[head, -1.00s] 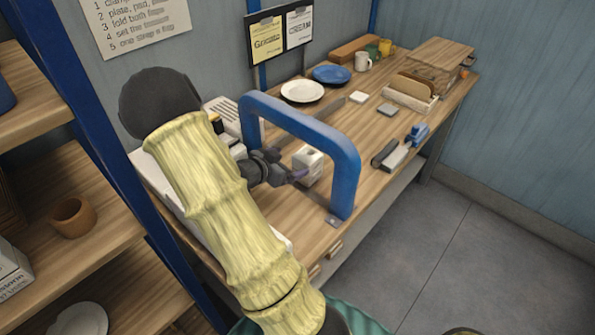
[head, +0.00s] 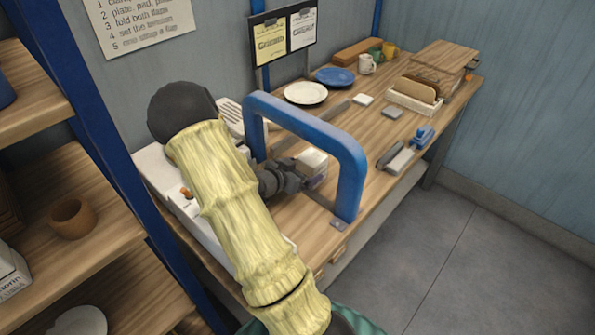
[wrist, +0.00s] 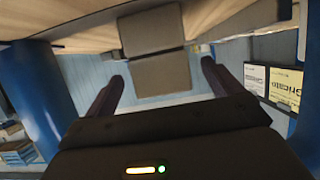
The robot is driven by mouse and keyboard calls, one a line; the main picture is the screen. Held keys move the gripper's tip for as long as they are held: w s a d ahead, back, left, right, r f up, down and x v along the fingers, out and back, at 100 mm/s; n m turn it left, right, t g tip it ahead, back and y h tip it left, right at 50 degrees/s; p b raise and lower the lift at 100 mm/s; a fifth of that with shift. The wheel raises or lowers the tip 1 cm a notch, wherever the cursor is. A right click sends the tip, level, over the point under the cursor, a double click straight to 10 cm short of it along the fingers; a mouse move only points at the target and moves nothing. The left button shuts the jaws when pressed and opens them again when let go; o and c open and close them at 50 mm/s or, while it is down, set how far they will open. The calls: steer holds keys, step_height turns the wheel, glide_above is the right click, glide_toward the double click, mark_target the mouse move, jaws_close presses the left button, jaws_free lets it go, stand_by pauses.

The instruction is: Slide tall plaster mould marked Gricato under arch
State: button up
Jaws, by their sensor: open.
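A pale block (head: 312,160), which looks like the plaster mould, stands on the bench by the opening of the blue arch (head: 305,126). Its marking cannot be read. My gripper (head: 312,182) is open and reaches in low at the arch, close to the block, covering part of its lower side in the head view. In the wrist view the block (wrist: 158,70) shows in shadow, ahead of and between the two open fingers (wrist: 162,80). I cannot tell whether the fingers touch it. A blue arch leg (wrist: 36,95) is at the left of the wrist view.
Two cards hang on a wall board (head: 284,40); one reads "Gricato" (wrist: 286,88). A white plate (head: 305,93), a blue plate (head: 335,76), a mug (head: 367,64) and a rack (head: 414,98) stand farther back. A blue-handled tool (head: 420,138) lies by the front edge.

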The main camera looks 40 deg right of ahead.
mark_target(303, 171)
steer(key=x, duration=0.5)
steer(key=shift+d+f, duration=0.15)
steer(key=shift+d, duration=0.05)
steer(key=c, duration=1.4)
steer(key=shift+w+a+p, duration=0.15)
steer(key=shift+a+p, duration=0.35)
steer(key=shift+a, duration=0.9)
steer(key=shift+c, duration=0.2)
steer(key=shift+a, duration=0.4)
steer(key=o, duration=1.4)
steer(key=shift+d, duration=0.15)
steer(key=shift+o, duration=0.2)
